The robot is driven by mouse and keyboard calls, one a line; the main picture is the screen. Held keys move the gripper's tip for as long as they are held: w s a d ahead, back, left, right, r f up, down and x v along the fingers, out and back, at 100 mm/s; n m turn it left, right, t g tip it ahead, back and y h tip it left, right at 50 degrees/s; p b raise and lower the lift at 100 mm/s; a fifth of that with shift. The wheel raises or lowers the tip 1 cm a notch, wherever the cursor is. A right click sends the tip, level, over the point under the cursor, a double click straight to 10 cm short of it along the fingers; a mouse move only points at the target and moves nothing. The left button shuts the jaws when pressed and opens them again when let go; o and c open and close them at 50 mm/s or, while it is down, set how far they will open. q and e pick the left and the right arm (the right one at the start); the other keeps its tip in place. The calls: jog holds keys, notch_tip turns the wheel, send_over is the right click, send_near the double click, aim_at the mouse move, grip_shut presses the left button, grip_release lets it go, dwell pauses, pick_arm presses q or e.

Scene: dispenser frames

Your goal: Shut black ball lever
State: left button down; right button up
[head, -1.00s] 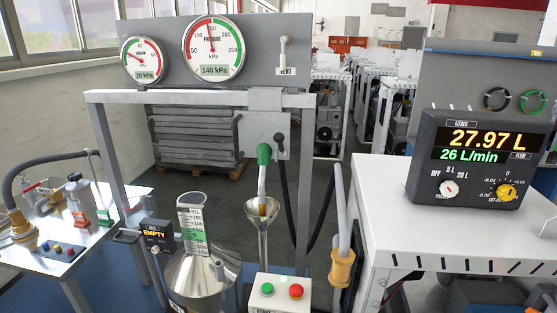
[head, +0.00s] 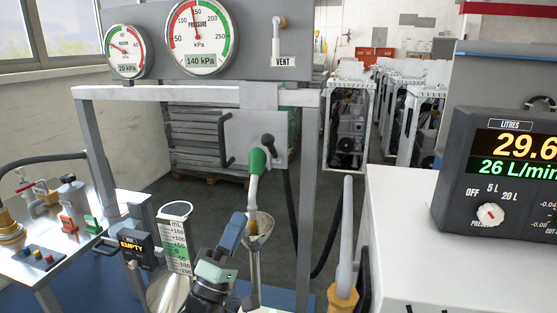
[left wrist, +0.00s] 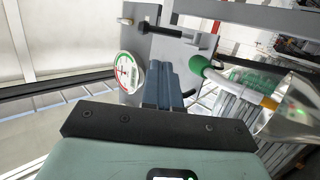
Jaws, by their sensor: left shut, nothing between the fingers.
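The black ball (head: 267,141) of the lever shows on the grey plate (head: 243,128) under the frame's crossbar, just above the green-handled nozzle (head: 257,161). My left gripper (head: 238,219) is in front of and below the nozzle, with its blue fingers together and empty. The fingers do not touch the ball. In the left wrist view the shut fingers (left wrist: 167,82) point toward the plate and the green nozzle (left wrist: 200,66) is to their right. A dark rod (left wrist: 163,28) also shows there; I cannot tell whether it is the lever. My right gripper is out of view.
A graduated scale (head: 175,240) and a box reading EMPTY (head: 136,247) stand to the left. A yellow-handled nozzle (head: 343,299) and the litre meter (head: 500,170) are to the right.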

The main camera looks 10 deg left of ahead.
aim_at(272, 150)
pick_arm(q)
jog(key=shift+w+r, duration=0.1)
jog(key=shift+w, duration=0.05)
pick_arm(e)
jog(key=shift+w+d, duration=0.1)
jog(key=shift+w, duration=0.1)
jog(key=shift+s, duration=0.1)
pick_arm(q)
jog(key=p+x, duration=0.4)
jog(key=x, duration=1)
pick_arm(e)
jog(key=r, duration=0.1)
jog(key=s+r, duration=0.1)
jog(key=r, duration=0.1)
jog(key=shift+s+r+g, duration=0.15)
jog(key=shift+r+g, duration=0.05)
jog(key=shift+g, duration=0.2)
pick_arm(q)
jog(key=shift+r, duration=0.1)
